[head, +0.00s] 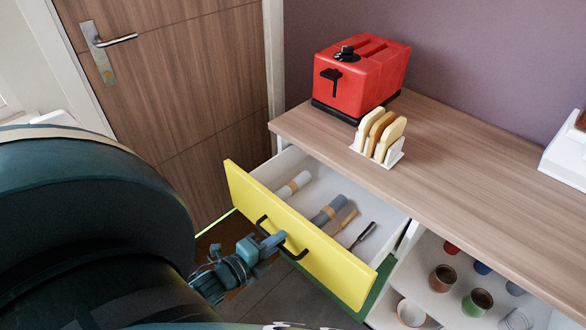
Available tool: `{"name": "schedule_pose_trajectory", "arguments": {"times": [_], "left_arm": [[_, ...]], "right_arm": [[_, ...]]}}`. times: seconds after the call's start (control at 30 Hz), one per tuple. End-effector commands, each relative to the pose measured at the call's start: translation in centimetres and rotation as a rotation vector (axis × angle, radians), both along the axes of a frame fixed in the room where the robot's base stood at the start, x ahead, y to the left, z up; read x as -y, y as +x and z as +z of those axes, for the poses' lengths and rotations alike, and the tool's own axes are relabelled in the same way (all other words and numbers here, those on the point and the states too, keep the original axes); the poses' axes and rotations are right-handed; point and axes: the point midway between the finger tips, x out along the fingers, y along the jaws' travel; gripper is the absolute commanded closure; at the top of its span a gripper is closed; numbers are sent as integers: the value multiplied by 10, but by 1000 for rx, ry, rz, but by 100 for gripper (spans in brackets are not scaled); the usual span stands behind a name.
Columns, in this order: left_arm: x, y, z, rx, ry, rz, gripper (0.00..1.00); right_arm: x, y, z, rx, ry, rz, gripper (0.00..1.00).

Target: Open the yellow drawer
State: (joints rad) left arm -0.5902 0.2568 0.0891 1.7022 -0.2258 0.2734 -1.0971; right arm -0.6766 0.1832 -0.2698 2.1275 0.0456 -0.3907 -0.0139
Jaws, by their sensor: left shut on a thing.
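The yellow drawer (330,262) stands pulled out from under the wooden counter, so its white inside shows. Rolled cloths (328,209) and a few utensils (362,235) lie in it. A black bar handle (292,250) is fixed to its yellow front. My left gripper (272,242) is at the left part of this handle and shut on it. My left arm fills the lower left of the head view. My right gripper is not in view.
A red toaster (362,76) and a white rack with bread slices (380,140) stand on the counter (460,165). Open shelves with cups (443,278) are right of the drawer. A closed wooden door (190,75) is behind at the left.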

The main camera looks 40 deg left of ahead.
Motion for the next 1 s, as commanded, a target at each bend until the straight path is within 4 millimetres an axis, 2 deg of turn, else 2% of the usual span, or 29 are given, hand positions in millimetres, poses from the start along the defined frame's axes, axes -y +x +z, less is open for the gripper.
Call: {"name": "schedule_pose_trajectory", "arguments": {"times": [0.03,0.2,0.4,0.9,0.93,1.0], "left_arm": [[-2,-12,2,-4,-2,5,100],[-4,-39,1,-2,-1,3,100],[-6,-57,1,1,0,3,100],[-6,-63,0,2,1,2,100],[-6,-63,0,2,1,2,88],[-6,-63,0,2,0,2,84]], "right_arm": [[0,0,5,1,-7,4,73],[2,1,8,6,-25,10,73],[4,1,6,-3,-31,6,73],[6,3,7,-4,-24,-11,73],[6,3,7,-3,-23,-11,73],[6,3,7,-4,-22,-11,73]]}}
